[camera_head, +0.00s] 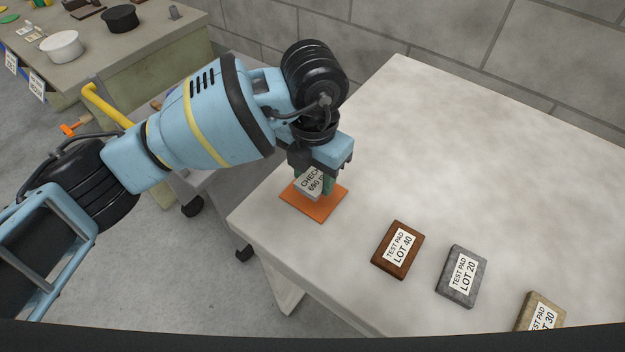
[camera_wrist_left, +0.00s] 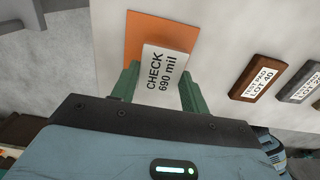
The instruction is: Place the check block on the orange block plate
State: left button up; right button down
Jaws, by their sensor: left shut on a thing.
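The check block (camera_head: 309,183) is a pale grey block labelled "CHECK 690 mil"; it also shows in the left wrist view (camera_wrist_left: 163,75). My left gripper (camera_head: 318,182) is shut on it, with a green finger on each side in the left wrist view (camera_wrist_left: 160,88). The orange block plate (camera_head: 322,208) lies flat on the table near its left corner. The block is over the plate and covers part of it in both views; I cannot tell whether they touch. The plate's far part shows beyond the block in the wrist view (camera_wrist_left: 147,27). My right gripper is not in view.
On the pale table (camera_head: 450,150) lie a brown test pad, LOT 40 (camera_head: 398,250), a grey one, LOT 20 (camera_head: 462,276), and a tan one, LOT 30 (camera_head: 539,312). The table's back is bare. A bench (camera_head: 150,50) with a white bowl (camera_head: 61,46) stands at upper left.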

aim_at(313, 177)
pick_arm(q)
jog(key=shift+w+a, duration=0.1)
jog(key=shift+w, duration=0.35)
jog(key=shift+f, duration=1.75)
jog(key=shift+s, duration=0.1)
jog(key=o, duration=1.1)
jog(key=shift+f, duration=0.15)
notch_tip(313, 177, up, 12)
